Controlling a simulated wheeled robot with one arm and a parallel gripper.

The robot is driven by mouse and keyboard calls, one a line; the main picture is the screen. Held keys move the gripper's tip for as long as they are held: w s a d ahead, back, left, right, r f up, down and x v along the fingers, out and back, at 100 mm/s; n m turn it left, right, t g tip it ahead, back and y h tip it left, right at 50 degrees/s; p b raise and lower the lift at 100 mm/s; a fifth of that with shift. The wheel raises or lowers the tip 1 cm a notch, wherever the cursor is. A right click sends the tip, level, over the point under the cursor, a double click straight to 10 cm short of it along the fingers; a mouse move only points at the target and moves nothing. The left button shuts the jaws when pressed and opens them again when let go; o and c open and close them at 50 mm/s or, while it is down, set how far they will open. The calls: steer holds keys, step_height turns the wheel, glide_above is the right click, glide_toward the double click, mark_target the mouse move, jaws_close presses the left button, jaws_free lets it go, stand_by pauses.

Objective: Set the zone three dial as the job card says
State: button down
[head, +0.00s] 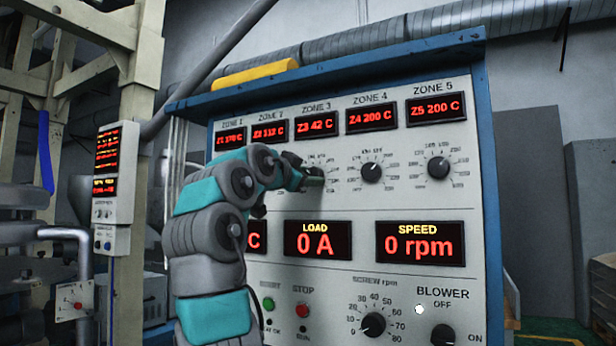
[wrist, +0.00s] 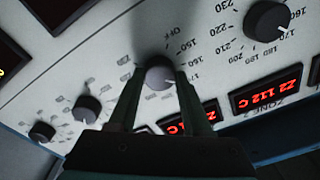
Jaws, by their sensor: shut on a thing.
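The zone three dial (wrist: 160,74) is a dark round knob between the two fingers of my gripper (wrist: 157,88) in the wrist view. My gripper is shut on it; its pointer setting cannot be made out. In the head view my gripper (head: 314,179) is at the panel below the ZONE 3 label, and it hides most of the knob. The zone three display (head: 315,126) reads Z3 42 C. In the wrist view, scale marks OFF, 150 and 160 show beside the knob; other marks are hidden or faint. I cannot make out a job card.
The zone four dial (head: 371,172) and zone five dial (head: 438,167) are to the right; their displays read 200 C. The zone two dial (wrist: 268,19) shows in the wrist view. Below are LOAD 0 A, SPEED 0 rpm, start and stop buttons, and the screw dial (head: 373,324).

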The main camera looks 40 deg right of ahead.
steer(key=shift+c, duration=1.7)
jaws_free()
steer(key=b+v, duration=0.1)
steer(key=v, duration=0.6)
steer(key=shift+s+a+b, duration=0.2)
steer(key=shift+a+b, duration=0.15)
steer(key=shift+b, duration=0.05)
steer(key=shift+w, duration=0.1)
